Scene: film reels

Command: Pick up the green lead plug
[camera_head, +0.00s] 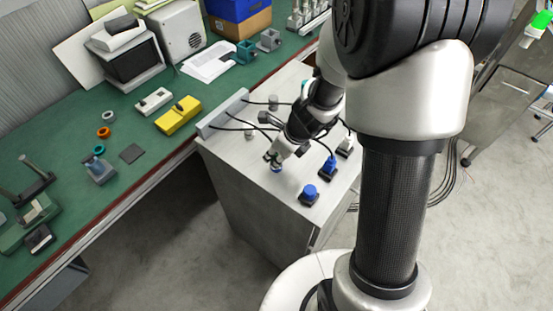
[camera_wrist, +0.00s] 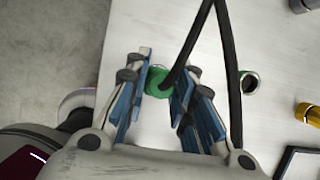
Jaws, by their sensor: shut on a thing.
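The green lead plug (camera_wrist: 156,82) shows between the blue-padded fingers of my gripper (camera_wrist: 163,90) in the wrist view. My gripper is shut on it, and a black cable (camera_wrist: 200,45) runs up from it. In the head view my gripper (camera_head: 275,160) is low over the front left part of the grey cabinet top (camera_head: 232,147). The green plug cannot be made out there. I cannot tell whether the plug touches the cabinet top.
A blue plug (camera_head: 329,164) and a blue-topped piece (camera_head: 309,191) stand right of my gripper. In the wrist view a green-rimmed cylinder (camera_wrist: 250,83) and a yellow cylinder (camera_wrist: 308,112) lie to the right. A green workbench (camera_head: 75,118) with a yellow box (camera_head: 178,114) adjoins the cabinet.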

